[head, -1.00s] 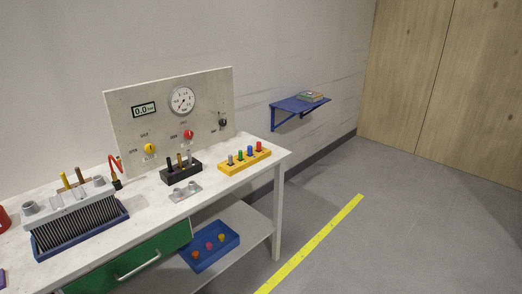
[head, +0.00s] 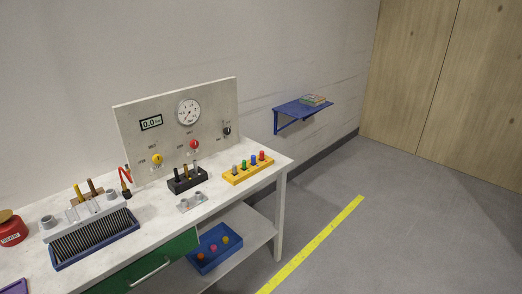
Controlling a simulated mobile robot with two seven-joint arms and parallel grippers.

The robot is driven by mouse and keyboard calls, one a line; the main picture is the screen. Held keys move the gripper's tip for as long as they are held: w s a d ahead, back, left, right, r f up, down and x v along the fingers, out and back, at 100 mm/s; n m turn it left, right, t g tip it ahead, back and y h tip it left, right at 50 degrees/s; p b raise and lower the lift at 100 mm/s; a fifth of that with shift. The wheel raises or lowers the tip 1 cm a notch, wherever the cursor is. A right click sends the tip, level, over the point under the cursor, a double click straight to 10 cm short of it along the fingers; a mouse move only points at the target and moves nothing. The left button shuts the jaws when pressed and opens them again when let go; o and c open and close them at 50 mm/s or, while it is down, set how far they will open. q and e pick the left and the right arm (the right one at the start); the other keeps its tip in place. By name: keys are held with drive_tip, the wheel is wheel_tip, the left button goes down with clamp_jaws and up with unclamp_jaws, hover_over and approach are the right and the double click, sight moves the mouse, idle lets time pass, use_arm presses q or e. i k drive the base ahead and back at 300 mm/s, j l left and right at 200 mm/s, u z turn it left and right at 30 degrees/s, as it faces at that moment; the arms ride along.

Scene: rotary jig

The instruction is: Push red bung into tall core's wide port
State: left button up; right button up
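A red bung (head: 262,155) stands at the right end of a yellow rack (head: 248,174), beside blue, green and grey ones. A finned grey core (head: 92,232) sits in a blue tray (head: 97,256) at the bench's left. It has one round grey port (head: 48,222) at its left end and another round fitting (head: 112,194) at its right. I cannot tell which port is wider, or whether this is the tall core. Neither of my grippers is in view.
A panel (head: 178,130) with a gauge and knobs stands at the bench's back. A black rack (head: 187,184) and a small grey plate (head: 192,206) lie mid-bench. A red can (head: 12,232) stands far left. A blue bin (head: 215,262) is on the lower shelf. The right floor is clear.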

sight(67, 237)
drive_tip(key=i+l+u, duration=0.1)
drive_tip(key=u, duration=0.4)
drive_tip(key=i+l+u, duration=0.2)
drive_tip(key=u, duration=0.25)
drive_tip(key=i+l+u, duration=0.2)
drive_tip(key=i+l, duration=0.2)
drive_tip(key=i+l+u, duration=0.15)
drive_tip(key=i+l, duration=0.2)
drive_tip(key=l, duration=0.25)
